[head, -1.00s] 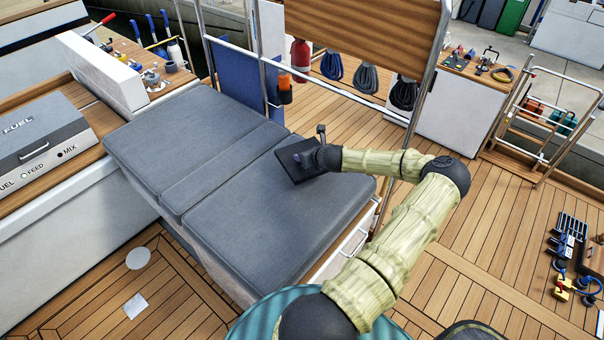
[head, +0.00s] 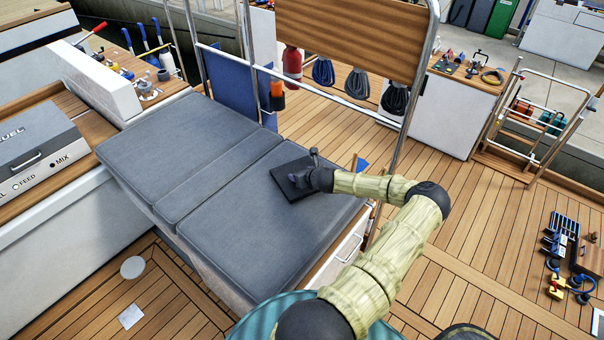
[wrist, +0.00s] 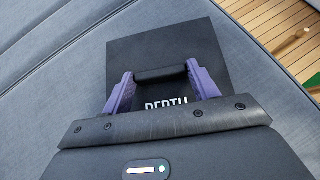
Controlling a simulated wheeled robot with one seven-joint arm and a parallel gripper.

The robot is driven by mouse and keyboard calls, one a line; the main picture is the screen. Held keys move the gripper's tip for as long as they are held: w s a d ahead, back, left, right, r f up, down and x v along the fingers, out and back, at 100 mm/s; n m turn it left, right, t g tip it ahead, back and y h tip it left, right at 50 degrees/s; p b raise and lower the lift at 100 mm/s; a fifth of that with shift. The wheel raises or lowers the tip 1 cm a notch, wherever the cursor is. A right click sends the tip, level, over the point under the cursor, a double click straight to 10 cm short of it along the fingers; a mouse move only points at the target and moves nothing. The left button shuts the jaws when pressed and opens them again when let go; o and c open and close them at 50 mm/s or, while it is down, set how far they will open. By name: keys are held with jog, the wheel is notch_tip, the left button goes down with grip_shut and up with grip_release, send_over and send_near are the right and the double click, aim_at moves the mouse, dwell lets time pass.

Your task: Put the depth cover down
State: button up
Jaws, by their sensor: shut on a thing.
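The depth cover (head: 284,181) is a thin black square plate over the right part of the grey cushion in the head view. In the wrist view the cover (wrist: 170,48) shows a black bar handle and white lettering, partly hidden, that reads DEPTH. My gripper (wrist: 160,76) is shut on this handle, with a purple finger at each end of it. The cover looks roughly flat and very close to the cushion; I cannot tell whether it touches. In the head view my gripper (head: 307,180) is a dark shape at the cover's right side.
The grey cushion (head: 205,165) is bare around the cover. A metal rail frame with a wooden panel (head: 350,35) and hanging rope coils (head: 357,83) stands behind it. A fuel box (head: 35,150) is at the left. Wooden deck (head: 470,220) lies open at the right.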

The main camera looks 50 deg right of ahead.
jog(key=shift+f, duration=0.15)
jog(key=o, duration=1)
jog(key=shift+r, duration=0.2)
jog(key=b+v, duration=0.1)
jog(key=v, duration=1.1)
